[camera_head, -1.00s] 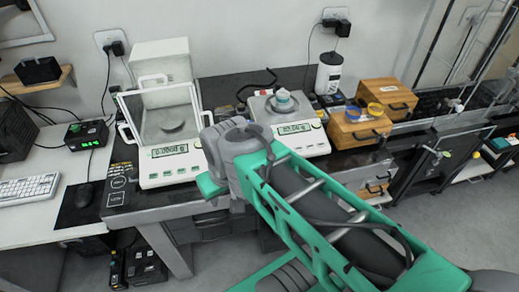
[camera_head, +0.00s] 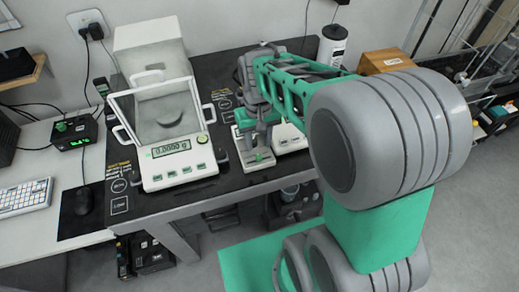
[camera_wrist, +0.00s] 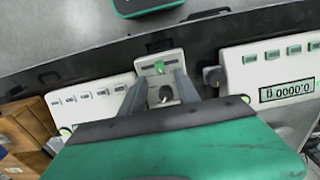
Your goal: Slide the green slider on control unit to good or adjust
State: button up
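The control unit (camera_wrist: 152,61) is a narrow pale panel between two balances. It also shows in the head view (camera_head: 245,158). A small green slider (camera_wrist: 159,68) sits on its face, with a dark round part below it in the wrist view. The slider also shows as a green spot in the head view (camera_head: 260,157). My gripper (camera_wrist: 157,80) is over the unit with its two grey fingers spread apart and nothing visible held between them. The slider lies near the fingertips; I cannot tell whether they touch it. In the head view my arm partly covers the unit.
A glass-shielded balance (camera_head: 180,177) stands left of the unit. A second balance (camera_head: 288,140) is right of it, mostly behind my arm. The black table's front edge is close.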

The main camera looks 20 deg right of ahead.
aim_at(259, 156)
notch_tip(259, 156, down, 6)
jog(key=shift+f, duration=0.25)
jog(key=shift+c, duration=0.2)
grip_shut()
dwell(1.1)
